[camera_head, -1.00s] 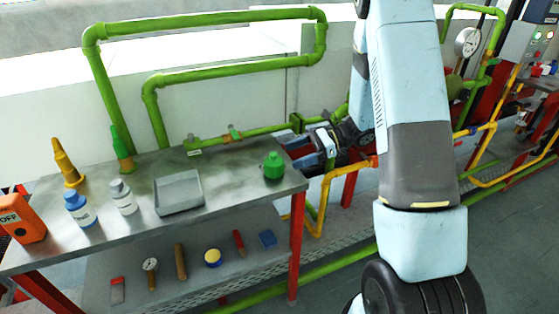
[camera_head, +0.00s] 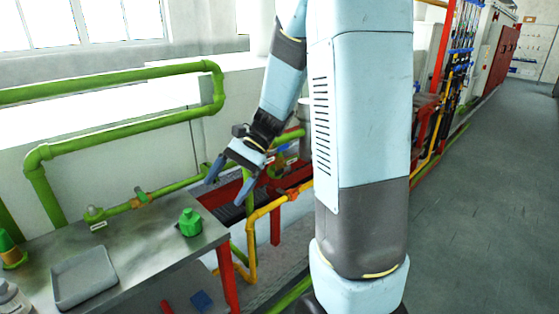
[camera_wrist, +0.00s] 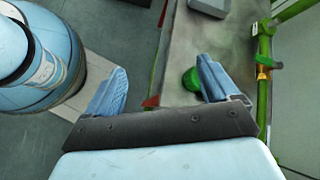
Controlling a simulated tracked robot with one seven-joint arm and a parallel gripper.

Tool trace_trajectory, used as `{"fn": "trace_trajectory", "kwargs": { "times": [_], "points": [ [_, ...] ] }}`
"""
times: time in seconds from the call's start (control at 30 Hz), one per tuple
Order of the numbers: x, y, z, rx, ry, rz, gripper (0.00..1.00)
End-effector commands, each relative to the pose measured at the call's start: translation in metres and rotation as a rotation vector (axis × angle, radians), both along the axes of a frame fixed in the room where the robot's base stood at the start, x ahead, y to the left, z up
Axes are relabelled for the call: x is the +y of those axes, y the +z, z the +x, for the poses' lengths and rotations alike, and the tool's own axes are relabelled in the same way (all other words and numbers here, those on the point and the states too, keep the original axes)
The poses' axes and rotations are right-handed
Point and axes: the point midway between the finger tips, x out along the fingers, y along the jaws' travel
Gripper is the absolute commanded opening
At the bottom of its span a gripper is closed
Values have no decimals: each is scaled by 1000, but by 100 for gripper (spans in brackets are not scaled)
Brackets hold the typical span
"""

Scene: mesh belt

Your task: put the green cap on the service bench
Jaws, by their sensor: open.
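The green cap (camera_head: 190,222) stands on the right end of a grey-topped bench (camera_head: 150,250) with red legs. No label shows whether this is the service bench. In the wrist view the cap (camera_wrist: 190,80) is partly hidden behind the right finger, and the bench top (camera_wrist: 185,30) shows beyond it. My gripper (camera_head: 228,182) is open and empty, above and a little to the right of the cap in the head view. Its two spread blue fingers also show in the wrist view (camera_wrist: 161,70).
A grey tray (camera_head: 84,277) sits on the bench left of the cap. Green pipes (camera_head: 130,130) run behind the bench, and a yellow pipe (camera_head: 252,235) passes its right end. Small items lie on the lower shelf. Open floor (camera_head: 470,200) is at the right.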

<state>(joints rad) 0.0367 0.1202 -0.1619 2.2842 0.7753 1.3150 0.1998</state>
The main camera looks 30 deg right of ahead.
Motion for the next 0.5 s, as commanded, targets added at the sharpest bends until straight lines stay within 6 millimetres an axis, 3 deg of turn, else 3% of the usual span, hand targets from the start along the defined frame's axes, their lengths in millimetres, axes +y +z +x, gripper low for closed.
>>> {"fn": "trace_trajectory", "kwargs": {
  "times": [0.1,0.5],
  "points": [
    [-5,18,-21,-110,73,-74,88],
    [-30,62,-81,-470,309,-358,88]
  ]
}}
